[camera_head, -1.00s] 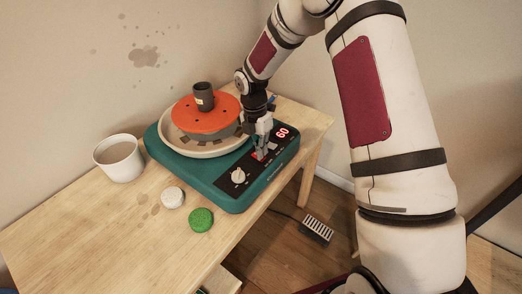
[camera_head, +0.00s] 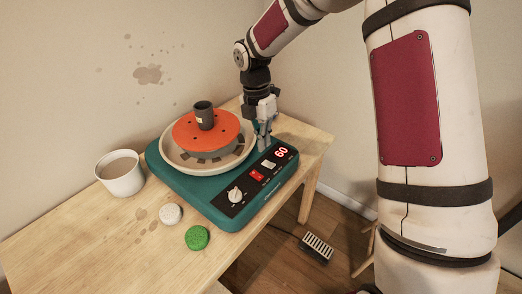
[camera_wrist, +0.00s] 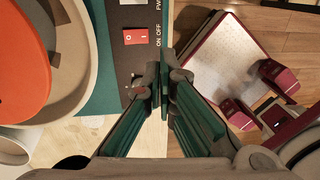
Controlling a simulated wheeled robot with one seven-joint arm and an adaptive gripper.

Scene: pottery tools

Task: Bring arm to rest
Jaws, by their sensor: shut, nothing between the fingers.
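My gripper (camera_head: 264,143) is shut and empty, pointing down above the back right part of the teal pottery wheel (camera_head: 215,212). In the wrist view its fingertips (camera_wrist: 165,80) meet beside the wheel's dark control panel. On that panel are a red on/off switch (camera_head: 257,175), which also shows in the wrist view (camera_wrist: 136,37), a white knob (camera_head: 235,195) and a red display (camera_head: 281,153) reading 60. My arm (camera_head: 265,35) reaches in from the upper right, bent at the elbow.
The wheel carries a cream basin (camera_head: 182,165), an orange disc (camera_head: 222,132) and a small dark cup (camera_head: 204,113). A white bucket (camera_head: 121,177), a white sponge-like puck (camera_head: 171,213) and a green one (camera_head: 197,238) stand on the wooden table (camera_head: 85,240). A pedal (camera_head: 316,248) lies on the floor.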

